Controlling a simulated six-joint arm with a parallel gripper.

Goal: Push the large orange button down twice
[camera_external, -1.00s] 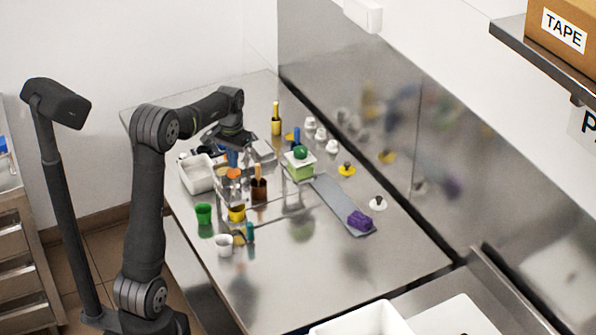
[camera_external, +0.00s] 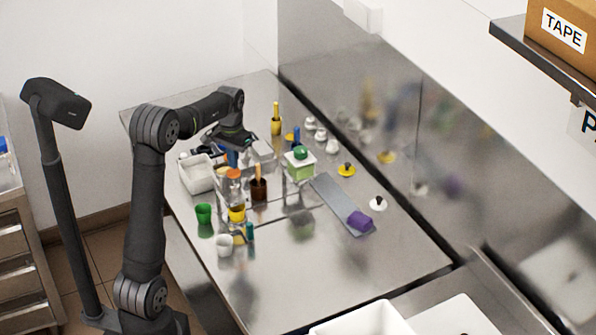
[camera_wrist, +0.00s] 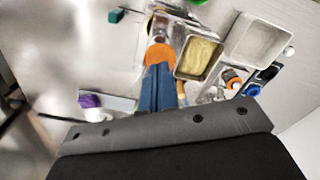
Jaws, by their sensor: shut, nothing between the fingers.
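The large orange button (camera_wrist: 158,52) shows in the wrist view directly beyond my fingertips. It also shows in the external view (camera_external: 233,173), on top of a clear base, just below my fingers. My gripper (camera_wrist: 158,70) has blue fingers, which are shut together and empty. In the external view my gripper (camera_external: 232,160) points down just above the orange button. I cannot tell whether the fingertips touch it. The fingers hide part of the button in the wrist view.
A white tray (camera_external: 196,176) is left of the button. A smaller orange-topped item (camera_wrist: 232,78) lies to the right in the wrist view.

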